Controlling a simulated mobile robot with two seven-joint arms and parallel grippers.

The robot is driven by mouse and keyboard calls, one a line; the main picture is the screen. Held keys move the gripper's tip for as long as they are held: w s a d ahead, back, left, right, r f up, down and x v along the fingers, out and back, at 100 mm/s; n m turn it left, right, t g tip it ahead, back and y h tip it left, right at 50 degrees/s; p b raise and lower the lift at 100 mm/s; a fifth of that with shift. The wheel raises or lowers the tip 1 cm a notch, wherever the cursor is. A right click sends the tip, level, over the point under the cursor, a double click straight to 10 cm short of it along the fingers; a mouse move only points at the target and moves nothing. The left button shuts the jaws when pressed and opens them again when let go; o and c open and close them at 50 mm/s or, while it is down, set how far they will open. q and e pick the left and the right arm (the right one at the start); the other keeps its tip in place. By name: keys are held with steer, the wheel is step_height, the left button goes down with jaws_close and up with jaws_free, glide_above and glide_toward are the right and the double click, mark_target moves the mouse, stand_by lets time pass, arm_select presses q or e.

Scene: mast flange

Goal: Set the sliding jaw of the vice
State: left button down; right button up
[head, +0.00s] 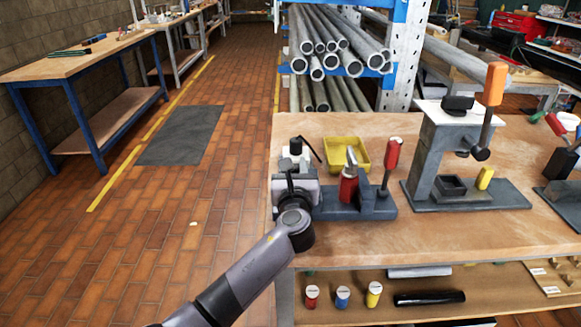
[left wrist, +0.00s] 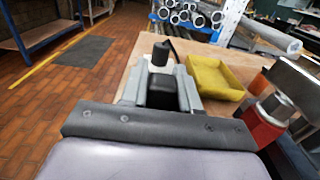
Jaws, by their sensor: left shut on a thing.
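The vice (head: 378,207) is a low blue-grey fixture near the bench's left edge. A red cylinder with a metal top (head: 348,188) stands in it, and a lever with a red handle (head: 392,153) rises at its right end. My left gripper (head: 292,180) is at the vice's left end and hides that part. In the left wrist view my left gripper (left wrist: 160,98) is shut with a black block (left wrist: 162,92) between its grey fingers. The red cylinder (left wrist: 262,125) is to its right. Whether the black block belongs to the sliding jaw I cannot tell. My right gripper is out of view.
A yellow tray (head: 346,152) lies just behind the vice. A grey press with an orange handle (head: 430,160) stands to the right. A small black knob (head: 296,145) is behind my left gripper. Steel pipes (head: 330,50) fill a rack beyond the bench (head: 300,125).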

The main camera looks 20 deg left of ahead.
arm_select(q)
steer(key=shift+a+f, duration=0.1)
steer(key=shift+a, duration=0.15)
steer(key=c, duration=0.9)
jaws_free()
steer(key=shift+s+a, duration=0.1)
steer(key=shift+s+d, duration=0.2)
steer(key=v, duration=0.6)
steer(key=shift+s, duration=0.35)
